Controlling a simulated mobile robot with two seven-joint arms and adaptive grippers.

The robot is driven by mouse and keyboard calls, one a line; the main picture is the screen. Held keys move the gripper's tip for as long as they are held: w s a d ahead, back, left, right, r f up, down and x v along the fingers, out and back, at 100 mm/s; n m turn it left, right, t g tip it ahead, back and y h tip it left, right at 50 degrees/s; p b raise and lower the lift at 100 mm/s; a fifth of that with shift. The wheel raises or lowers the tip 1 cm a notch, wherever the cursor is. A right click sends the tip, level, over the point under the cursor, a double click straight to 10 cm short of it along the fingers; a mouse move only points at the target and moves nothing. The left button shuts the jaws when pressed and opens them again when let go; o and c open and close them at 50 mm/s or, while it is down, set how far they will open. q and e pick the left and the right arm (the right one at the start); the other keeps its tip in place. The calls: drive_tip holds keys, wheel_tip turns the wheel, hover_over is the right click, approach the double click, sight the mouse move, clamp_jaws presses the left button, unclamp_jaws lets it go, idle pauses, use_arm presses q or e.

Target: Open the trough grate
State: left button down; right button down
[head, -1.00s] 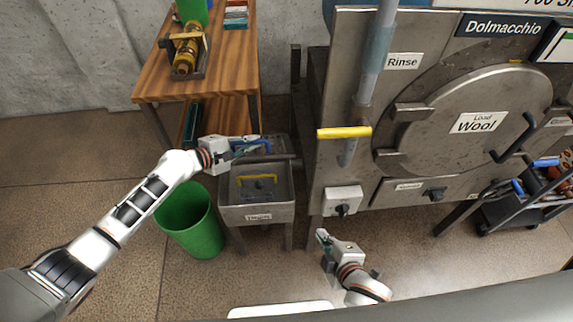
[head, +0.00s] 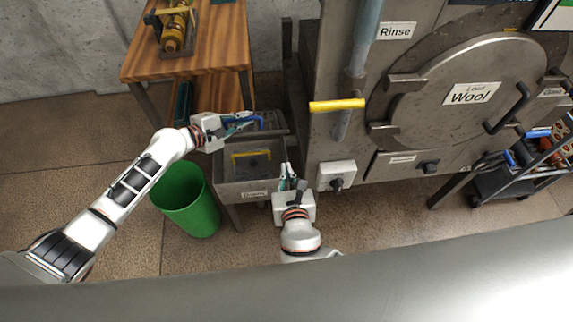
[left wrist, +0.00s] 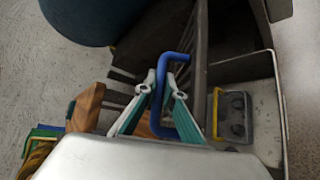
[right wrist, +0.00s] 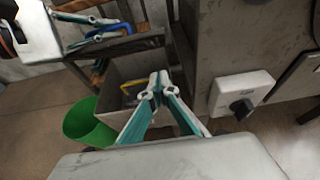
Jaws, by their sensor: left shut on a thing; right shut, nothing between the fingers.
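The grey metal trough (head: 240,190) stands left of the large machine. Its dark grate (head: 272,132) is at the back, with a blue handle (head: 259,122). I cannot tell exactly how far the grate is tilted. My left gripper (head: 240,121) is shut on the blue handle, which also shows between its fingers in the left wrist view (left wrist: 178,105). A yellow handle (head: 251,154) lies inside the trough's front basin, and it shows in the left wrist view (left wrist: 216,115). My right gripper (head: 288,176) is shut and empty, near the trough's front right corner.
A green bin (head: 186,202) stands left of the trough. A wooden table (head: 215,50) is behind it. The machine's yellow lever (head: 337,105) and switch box (head: 337,175) are on the right. A cart (head: 515,185) stands farther right. The floor in front is mostly clear.

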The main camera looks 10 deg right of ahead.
use_arm(q)
drive_tip(key=shift+r, duration=0.15)
use_arm(e)
drive_tip(key=w, duration=0.9)
drive_tip(key=shift+w+r, duration=0.25)
drive_tip(key=shift+w, duration=0.05)
